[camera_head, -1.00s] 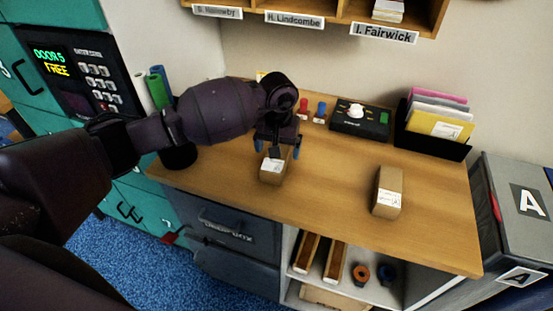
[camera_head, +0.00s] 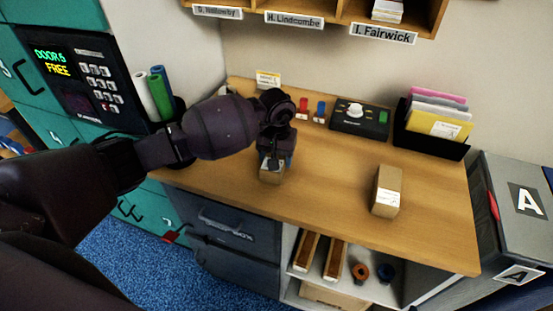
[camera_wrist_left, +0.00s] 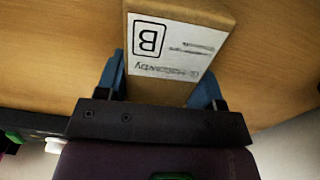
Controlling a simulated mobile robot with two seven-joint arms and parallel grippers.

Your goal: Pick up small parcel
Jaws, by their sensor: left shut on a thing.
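The small parcel (camera_head: 271,174) is a brown box with a white label, on the wooden desk near its left part. In the left wrist view the parcel (camera_wrist_left: 226,14) fills the space between the blue fingers, and its label shows a boxed letter B. My left gripper (camera_head: 272,162) comes down on it from above and is shut on it, with a finger on each side; it also shows in the left wrist view (camera_wrist_left: 160,88). I cannot tell whether the parcel is clear of the desk. My right gripper is in neither view.
A second brown parcel (camera_head: 387,190) stands on the desk to the right. A control box (camera_head: 360,119) and a black file holder (camera_head: 432,137) with envelopes stand at the back. A pot with rolls (camera_head: 163,97) stands at the left. The desk's middle (camera_head: 330,165) is clear.

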